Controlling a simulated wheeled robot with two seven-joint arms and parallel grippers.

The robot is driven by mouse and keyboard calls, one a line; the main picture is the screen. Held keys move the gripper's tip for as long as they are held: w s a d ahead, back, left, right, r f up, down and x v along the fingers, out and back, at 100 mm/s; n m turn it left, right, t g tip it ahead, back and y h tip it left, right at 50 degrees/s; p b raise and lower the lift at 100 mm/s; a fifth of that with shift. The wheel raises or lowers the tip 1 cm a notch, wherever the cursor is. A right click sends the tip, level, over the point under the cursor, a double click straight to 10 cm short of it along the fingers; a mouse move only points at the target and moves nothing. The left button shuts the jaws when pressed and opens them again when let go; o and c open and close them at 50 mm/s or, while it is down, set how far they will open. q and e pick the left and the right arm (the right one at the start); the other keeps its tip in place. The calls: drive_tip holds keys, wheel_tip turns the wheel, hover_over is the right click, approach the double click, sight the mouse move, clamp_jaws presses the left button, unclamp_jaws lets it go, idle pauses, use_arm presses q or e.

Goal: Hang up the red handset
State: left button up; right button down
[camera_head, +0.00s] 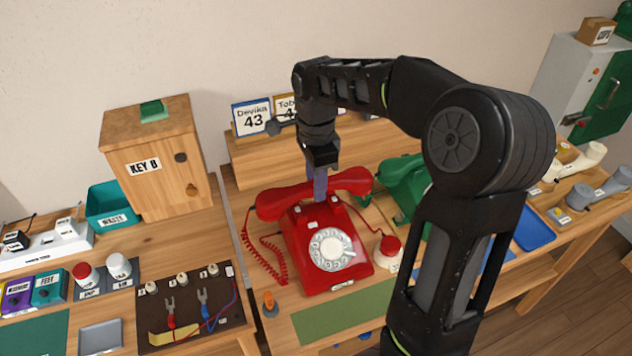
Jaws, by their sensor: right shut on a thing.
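The red dial phone (322,243) stands on the wooden table in the middle of the view, its white dial facing forward. The red handset (277,204) lies across the top of the phone, its right end slightly higher than its left. My right gripper (319,190) points down from above and is shut on the handset near its middle. Whether the handset rests fully on the cradle is hard to tell. A coiled red cord (262,254) hangs at the phone's left. My left gripper is not in view.
A green phone (402,180) stands close to the right, partly behind my arm. A red-topped item (389,246) sits beside the red phone. Name cards (251,118) stand on a wooden shelf behind. A green mat (345,312) lies in front. A KEY B cabinet (155,165) is at left.

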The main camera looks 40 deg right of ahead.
drive_tip(key=shift+f+b, duration=0.7)
drive_tip(key=shift+f, duration=0.25)
drive_tip(key=shift+p, duration=0.3)
idle(1.0)
drive_tip(key=shift+f+b, duration=0.8)
drive_tip(key=shift+f, duration=0.3)
idle(0.3)
drive_tip(key=c, duration=1)
unclamp_jaws()
wheel_tip(320, 180, up, 8)
drive_tip(key=shift+f, duration=0.1)
